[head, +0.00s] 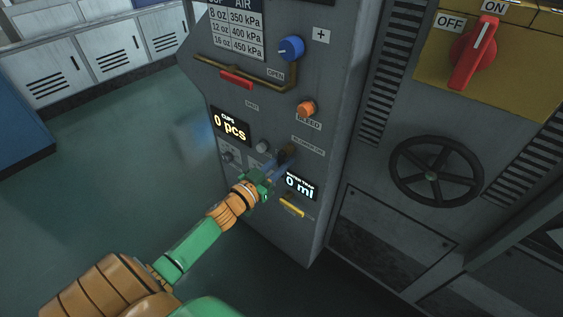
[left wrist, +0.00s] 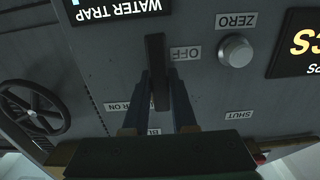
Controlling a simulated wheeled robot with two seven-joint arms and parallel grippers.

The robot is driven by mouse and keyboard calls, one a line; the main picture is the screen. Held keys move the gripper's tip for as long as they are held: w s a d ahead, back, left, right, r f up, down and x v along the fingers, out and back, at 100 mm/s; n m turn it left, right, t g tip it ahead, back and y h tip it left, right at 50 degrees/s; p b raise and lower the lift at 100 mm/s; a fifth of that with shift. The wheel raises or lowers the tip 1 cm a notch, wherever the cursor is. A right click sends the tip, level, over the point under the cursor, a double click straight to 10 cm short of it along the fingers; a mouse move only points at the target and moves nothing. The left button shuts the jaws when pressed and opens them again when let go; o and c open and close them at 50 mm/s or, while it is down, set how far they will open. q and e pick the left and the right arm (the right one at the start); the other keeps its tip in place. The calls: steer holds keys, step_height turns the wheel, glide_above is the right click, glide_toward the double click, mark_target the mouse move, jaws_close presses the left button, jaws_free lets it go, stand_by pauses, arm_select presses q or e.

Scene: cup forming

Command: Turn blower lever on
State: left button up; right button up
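The blower lever is a dark bar (left wrist: 156,58) on the grey panel, with an OFF label to its right and a partly hidden label ending in "R ON" to its lower left in the left wrist view. In the head view the dark lever end (head: 287,153) shows just beyond my left gripper (head: 278,166). The blue fingers of my left gripper (left wrist: 160,78) lie on both sides of the lever, close to it. Whether they press on it cannot be told. My right gripper is not in view.
Near the lever are a grey ZERO knob (left wrist: 235,51), an orange bleed knob (head: 306,108), a blue knob (head: 290,48) and a yellow handle (head: 292,207). A red switch (head: 474,53) and a dark handwheel (head: 436,171) are on the right. Open floor lies left of the panel.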

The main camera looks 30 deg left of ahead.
arm_select(q)
jaws_close()
stand_by(1.1)
